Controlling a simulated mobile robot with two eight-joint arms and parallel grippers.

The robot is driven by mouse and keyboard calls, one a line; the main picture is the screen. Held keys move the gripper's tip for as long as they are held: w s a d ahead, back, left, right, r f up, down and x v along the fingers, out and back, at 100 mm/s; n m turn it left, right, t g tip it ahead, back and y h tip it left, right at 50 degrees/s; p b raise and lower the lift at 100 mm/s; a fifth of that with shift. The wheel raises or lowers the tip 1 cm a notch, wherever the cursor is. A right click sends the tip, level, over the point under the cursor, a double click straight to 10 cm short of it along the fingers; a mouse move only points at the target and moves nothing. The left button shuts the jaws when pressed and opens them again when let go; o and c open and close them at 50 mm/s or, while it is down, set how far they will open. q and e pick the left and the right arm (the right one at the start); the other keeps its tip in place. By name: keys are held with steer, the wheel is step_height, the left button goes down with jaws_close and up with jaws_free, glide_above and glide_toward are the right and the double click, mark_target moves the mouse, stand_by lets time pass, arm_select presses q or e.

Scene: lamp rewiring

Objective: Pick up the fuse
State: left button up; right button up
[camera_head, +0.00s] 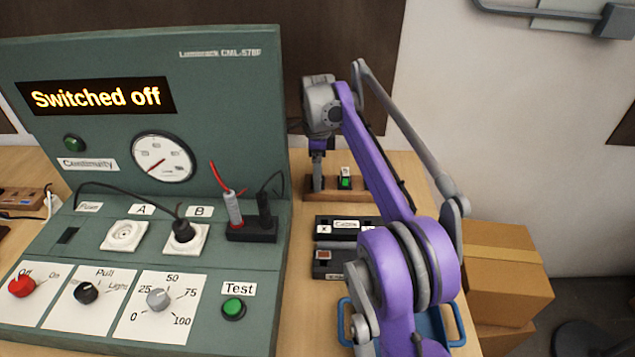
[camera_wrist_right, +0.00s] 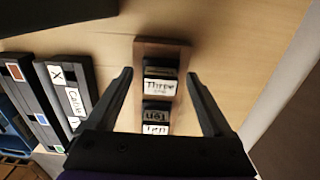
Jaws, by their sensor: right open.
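A small wooden holder (camera_head: 378,190) stands on the table behind the black cases, beside the green console. It also shows in the wrist view (camera_wrist_right: 148,50). In it sit dark fuse-like pieces with white labels, one reading "Three" (camera_wrist_right: 159,87) and one reading "Ten" (camera_wrist_right: 155,129). A piece with a green face (camera_head: 345,182) shows there in the head view. My right gripper (camera_head: 317,180) points down at the holder's left part; its fingers (camera_wrist_right: 161,78) are open, one either side of the holder, with nothing gripped. My left gripper is out of view.
The green console (camera_head: 225,80) reads "Switched off" and rises close left of my right gripper. Black cases (camera_head: 338,226), one labelled "Cable", and a blue tray (camera_head: 455,322) lie nearer. Cardboard boxes (camera_head: 508,285) stand at right. Bare tabletop surrounds the holder.

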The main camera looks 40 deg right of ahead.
steer(key=shift+c, duration=0.3)
jaws_close()
